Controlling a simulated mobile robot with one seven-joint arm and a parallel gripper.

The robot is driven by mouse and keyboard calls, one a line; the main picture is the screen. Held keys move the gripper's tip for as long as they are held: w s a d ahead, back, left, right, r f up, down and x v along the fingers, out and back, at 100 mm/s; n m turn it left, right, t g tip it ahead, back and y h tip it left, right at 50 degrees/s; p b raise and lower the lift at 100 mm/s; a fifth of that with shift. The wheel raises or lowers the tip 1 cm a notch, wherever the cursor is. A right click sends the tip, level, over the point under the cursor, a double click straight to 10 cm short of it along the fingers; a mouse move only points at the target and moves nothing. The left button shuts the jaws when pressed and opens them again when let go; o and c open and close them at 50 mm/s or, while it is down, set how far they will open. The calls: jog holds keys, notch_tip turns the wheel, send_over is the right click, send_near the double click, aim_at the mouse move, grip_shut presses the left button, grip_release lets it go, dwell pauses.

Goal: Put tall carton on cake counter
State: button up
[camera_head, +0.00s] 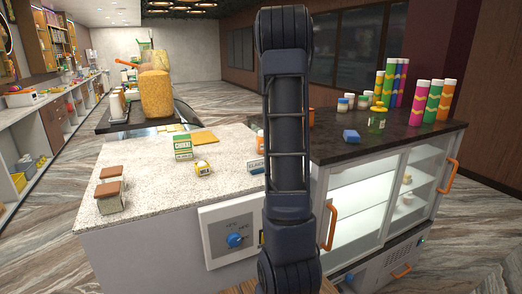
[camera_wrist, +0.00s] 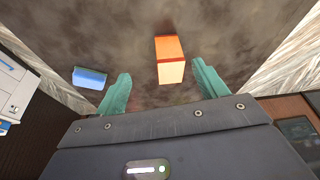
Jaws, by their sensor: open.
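An orange and cream carton (camera_wrist: 171,66) stands on a dark brown, mottled surface in the wrist view. My gripper (camera_wrist: 161,72) is open and empty, with its two teal fingers reaching toward the carton. The carton lies between the finger directions, closer to the right finger, and I see no contact. In the head view a sliver of orange (camera_head: 311,116) shows just right of my arm on the dark-topped glass counter (camera_head: 405,138); it may be this carton. My arm hides my gripper there. Which counter is the cake counter is not labelled.
A blue box (camera_wrist: 90,78) lies left of the carton; a blue box (camera_head: 351,136) also shows on the dark counter. Tall colourful tubes (camera_head: 435,101) and jars (camera_head: 377,120) stand behind. The pale counter (camera_head: 150,172) holds a green-white box (camera_head: 183,147) and brown-lidded jars (camera_head: 110,196).

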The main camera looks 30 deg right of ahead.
jog(key=s+a+f+n+t+y, duration=0.1)
jog(key=s+a+n, duration=0.3)
jog(key=s+a, duration=0.55)
jog(key=s+a+f+n+t+y, duration=0.2)
jog(key=s+a+n, duration=0.3)
jog(key=a, duration=0.8)
jog(key=s+a+f+n, duration=0.3)
jog(key=s+a+f, duration=0.2)
jog(key=s+a, duration=0.2)
jog(key=s+a+f+n, duration=0.4)
jog(key=s+a+f, duration=0.2)
jog(key=s, duration=0.5)
jog(key=shift+s+a+t+y, duration=0.4)
jog(key=shift+a, duration=0.05)
